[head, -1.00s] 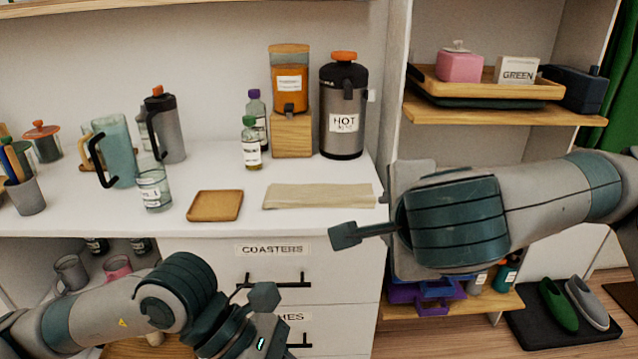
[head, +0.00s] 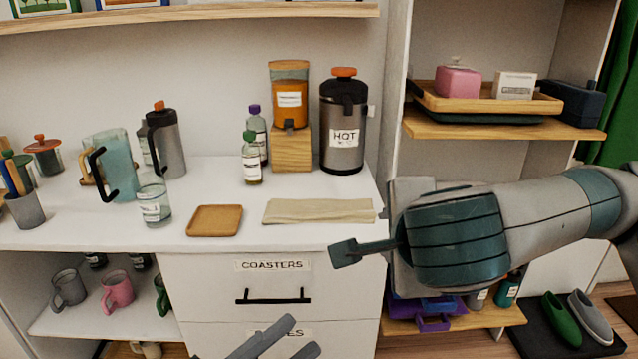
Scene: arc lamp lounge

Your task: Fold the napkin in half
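The beige napkin (head: 318,211) lies flat on the white counter (head: 290,235) near its front right, as a wide, shallow rectangle. From this view I cannot tell how many layers it has. My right gripper (head: 345,252) is in front of the counter's front edge, below and right of the napkin and apart from it. Only one dark fingertip shows clearly, so its opening is hidden. My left gripper (head: 288,340) is low at the bottom edge, in front of the drawers. Its two grey fingers show with a gap between them and nothing in it.
A wooden coaster (head: 214,220) lies left of the napkin. Behind it stand a drink dispenser (head: 291,110), a hot flask (head: 343,120) and two bottles. A glass (head: 154,203) and pitcher (head: 113,165) stand further left. A shelf unit (head: 500,130) rises at the right.

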